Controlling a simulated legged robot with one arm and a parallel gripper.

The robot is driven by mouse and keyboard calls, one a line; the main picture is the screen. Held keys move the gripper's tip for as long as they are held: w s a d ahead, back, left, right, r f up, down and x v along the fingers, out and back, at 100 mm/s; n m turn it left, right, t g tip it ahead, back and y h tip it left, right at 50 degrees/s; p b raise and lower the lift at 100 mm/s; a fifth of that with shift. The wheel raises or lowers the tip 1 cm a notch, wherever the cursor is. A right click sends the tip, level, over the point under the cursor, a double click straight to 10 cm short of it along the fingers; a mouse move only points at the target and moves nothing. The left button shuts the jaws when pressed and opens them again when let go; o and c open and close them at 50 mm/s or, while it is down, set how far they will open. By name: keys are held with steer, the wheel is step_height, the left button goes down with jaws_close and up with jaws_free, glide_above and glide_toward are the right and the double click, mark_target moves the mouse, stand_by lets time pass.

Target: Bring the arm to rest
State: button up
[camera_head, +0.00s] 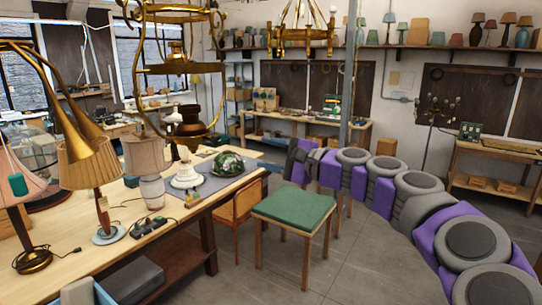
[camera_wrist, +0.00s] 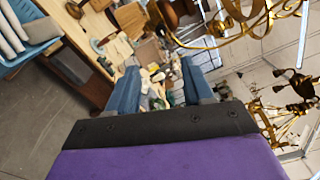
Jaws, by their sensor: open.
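My gripper (camera_head: 295,158) is at the far end of my purple and grey arm, in the middle of the head view. The arm curves from the lower right corner up and back to the left, stretched out in the air. The gripper looks to be near the right end of the long workbench (camera_head: 120,205), beyond the green-topped stool (camera_head: 292,209). In the wrist view my gripper (camera_wrist: 162,82) shows two blue fingers spread apart with nothing held between them.
Several lamps, including a tan-shaded lamp (camera_head: 88,165), stand on the bench at left. A brass chandelier (camera_head: 180,68) hangs over it, another (camera_head: 300,36) farther back. A grey post (camera_head: 350,70) rises behind the arm. Floor (camera_head: 370,265) is open between stool and arm.

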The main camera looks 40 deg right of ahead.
stand_by(0.4)
steer(key=s+a+f+n+g+y+b, duration=0.1)
steer(key=a+f+n+g+y+b, duration=0.2)
steer(key=a+f, duration=0.5)
steer(key=s+a+f+n+g+b, duration=0.1)
steer(key=a+f+n+g+b, duration=0.3)
steer(key=a, duration=0.9)
steer(key=s+a+f+n+g+h+b, duration=0.1)
steer(key=s+a+f+n+g+b, duration=0.1)
steer(key=s+a+f+n, duration=0.25)
steer(key=s+a+f+n+g+b, duration=0.1)
steer(key=s+a+f+g+b, duration=0.15)
steer(key=a+f, duration=0.4)
steer(key=s+f+n+g+h+b, duration=0.35)
steer(key=s+f, duration=0.65)
steer(key=f, duration=0.6)
steer(key=s+d+f+n+g+h+b, duration=0.1)
steer(key=s+d+f+g+h+b, duration=0.1)
steer(key=s+f, duration=0.4)
steer(key=s+d+f+g+h+b, duration=0.1)
steer(key=s+d+f+h+b, duration=0.1)
steer(key=s+d+f+b, duration=0.2)
steer(key=s+f, duration=0.3)
steer(key=s, duration=0.1)
steer(key=shift+s+f+n+g+h, duration=0.3)
steer(key=shift+s+n+g+h, duration=0.05)
steer(key=shift+n+g, duration=0.05)
